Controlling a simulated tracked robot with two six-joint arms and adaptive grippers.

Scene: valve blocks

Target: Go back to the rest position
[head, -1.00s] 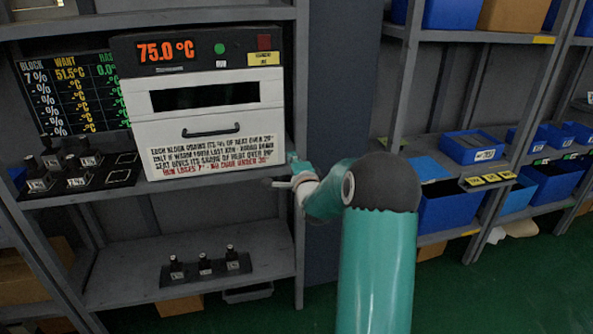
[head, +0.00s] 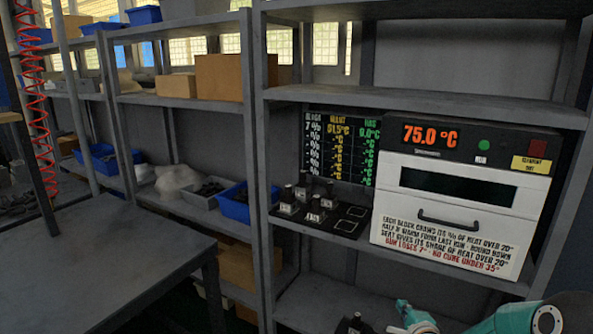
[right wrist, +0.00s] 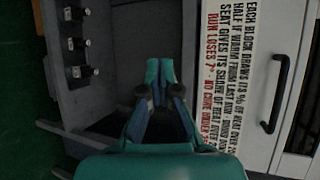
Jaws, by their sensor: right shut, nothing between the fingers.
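My right gripper (head: 410,312) is at the bottom edge of the head view, in front of the shelf and below the oven. In the right wrist view its fingers (right wrist: 160,72) come together at the tips, shut with nothing between them. The white oven (head: 455,205) has its door closed and its display reads 75.0 °C. Several dark valve blocks (head: 312,202) stand on a black tray left of the oven. My left gripper is not in view.
The lower shelf (head: 305,300) holds more blocks; in the right wrist view they (right wrist: 78,43) stand in a row. A grey table (head: 110,255) fills the lower left. Blue bins (head: 238,205) and cardboard boxes (head: 235,78) are on the shelves at left.

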